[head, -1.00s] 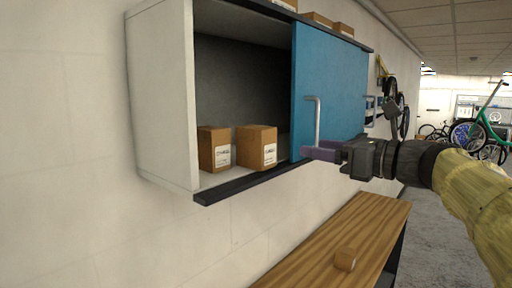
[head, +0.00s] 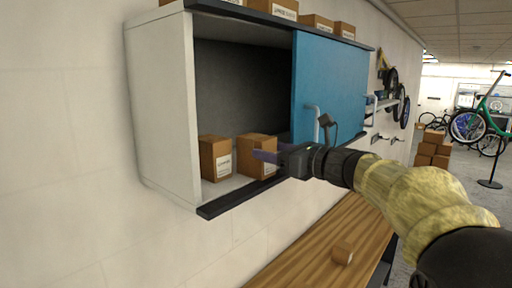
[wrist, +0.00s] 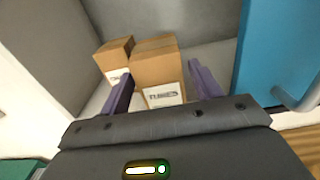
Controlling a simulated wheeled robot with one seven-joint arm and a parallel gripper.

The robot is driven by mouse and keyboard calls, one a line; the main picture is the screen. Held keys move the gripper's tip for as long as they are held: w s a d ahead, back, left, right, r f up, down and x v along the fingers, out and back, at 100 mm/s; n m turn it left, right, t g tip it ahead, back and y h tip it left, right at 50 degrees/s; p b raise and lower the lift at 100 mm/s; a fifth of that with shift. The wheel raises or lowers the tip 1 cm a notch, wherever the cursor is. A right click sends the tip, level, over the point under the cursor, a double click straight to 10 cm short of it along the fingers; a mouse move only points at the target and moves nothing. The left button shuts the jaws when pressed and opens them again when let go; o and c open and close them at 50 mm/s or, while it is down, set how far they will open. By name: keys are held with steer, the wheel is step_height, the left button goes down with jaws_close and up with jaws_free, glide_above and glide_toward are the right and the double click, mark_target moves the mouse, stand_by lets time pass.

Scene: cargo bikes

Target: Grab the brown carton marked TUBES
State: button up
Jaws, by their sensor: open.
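The brown carton marked TUBES (wrist: 158,75) stands upright on the cabinet floor; its white label faces me in the wrist view. In the head view it is the right-hand carton (head: 252,157), partly hidden by my gripper. My gripper (head: 268,155) is open, with purple fingers pointing into the cabinet. In the wrist view the fingers (wrist: 162,95) show on either side of the carton's front, one to the left and one to the right. Whether they touch it I cannot tell.
A second brown carton (head: 214,158) stands just left; its label is too small to read. The blue sliding door (head: 325,85) with its handle covers the cabinet's right side. A dark ledge (head: 235,197) runs along the front. A wooden bench (head: 318,240) is below.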

mark_target(256, 146)
stand_by(0.3)
steer(key=p+x, duration=0.2)
steer(key=x, duration=0.1)
steer(key=p+x, duration=0.1)
steer(key=p, duration=0.1)
steer(key=shift+w+a+r, duration=0.15)
steer(key=shift+a+r, duration=0.1)
steer(key=shift+a, duration=0.05)
steer(key=shift+w+a+f, duration=0.15)
steer(key=shift+w+a, duration=0.15)
steer(key=shift+s, duration=0.1)
steer(key=shift+d, duration=0.1)
steer(key=c, duration=0.9)
step_height(256, 146, up, 10)
steer(key=shift+r+b, duration=0.1)
steer(key=shift+b, duration=0.6)
